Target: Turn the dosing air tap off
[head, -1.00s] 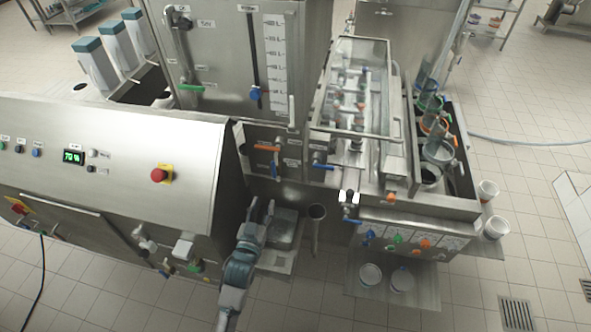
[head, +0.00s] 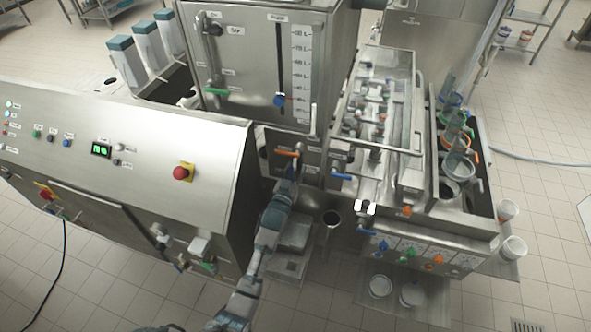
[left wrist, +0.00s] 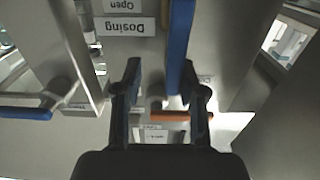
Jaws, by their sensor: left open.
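A tap with a long blue handle (left wrist: 181,45) shows in the left wrist view beside a label reading "Dosing" (left wrist: 126,27). The handle lies lengthwise between the fingertips of my left gripper (left wrist: 165,88), closer to the right-hand finger. The gripper is open and not closed on it. In the head view my left gripper (head: 290,180) is up against the panel just below an orange-handled tap (head: 287,153) and largely hides the blue handle there. The orange handle also shows crosswise in the left wrist view (left wrist: 180,116). My right gripper is not in view.
Another blue-handled tap (head: 341,177) sits to the right on the panel; it also shows at the left of the left wrist view (left wrist: 25,113). The sloped control cabinet (head: 130,160) stands left of my arm. A small open pipe (head: 331,218) stands to the right of my arm.

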